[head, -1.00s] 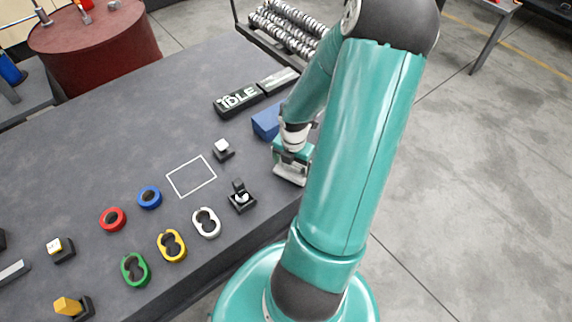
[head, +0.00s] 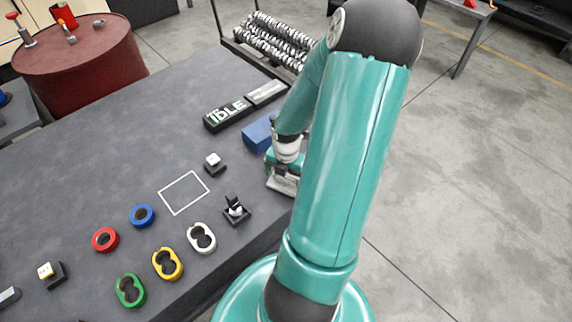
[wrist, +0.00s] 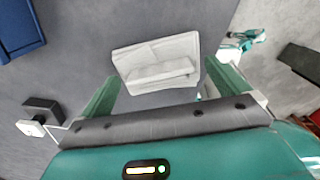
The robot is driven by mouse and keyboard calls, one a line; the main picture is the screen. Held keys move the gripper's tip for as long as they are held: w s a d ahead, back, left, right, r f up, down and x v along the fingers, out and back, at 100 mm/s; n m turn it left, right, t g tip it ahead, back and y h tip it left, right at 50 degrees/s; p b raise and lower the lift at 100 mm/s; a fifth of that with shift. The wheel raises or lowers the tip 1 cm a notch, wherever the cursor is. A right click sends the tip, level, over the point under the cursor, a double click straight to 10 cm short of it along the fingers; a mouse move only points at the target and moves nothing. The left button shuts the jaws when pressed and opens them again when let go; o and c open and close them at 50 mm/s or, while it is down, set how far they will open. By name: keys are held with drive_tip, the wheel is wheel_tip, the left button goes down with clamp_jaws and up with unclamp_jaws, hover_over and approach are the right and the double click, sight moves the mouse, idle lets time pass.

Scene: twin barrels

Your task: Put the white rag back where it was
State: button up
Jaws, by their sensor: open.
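The white rag (wrist: 157,60) shows in the wrist view as a folded, pale cloth lying on a grey surface. It is just ahead of my gripper (wrist: 161,80), roughly between the lines of the two teal fingers. My fingers are apart, and nothing shows clamped between them. Whether they touch the cloth I cannot tell. In the head view my gripper (head: 282,182) is low at the right edge of the dark table (head: 75,170), by the blue box (head: 260,132).
A white square outline (head: 185,193) on the table is empty. A small black block with a white top (head: 214,164) and a black holder (head: 236,210) stand nearby. Coloured rings lie to the left. Open floor (head: 470,190) lies to the right.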

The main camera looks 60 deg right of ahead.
wheel_tip(320, 180, up, 11)
drive_tip(key=shift+r, duration=0.2)
drive_tip(key=shift+w+a, duration=0.1)
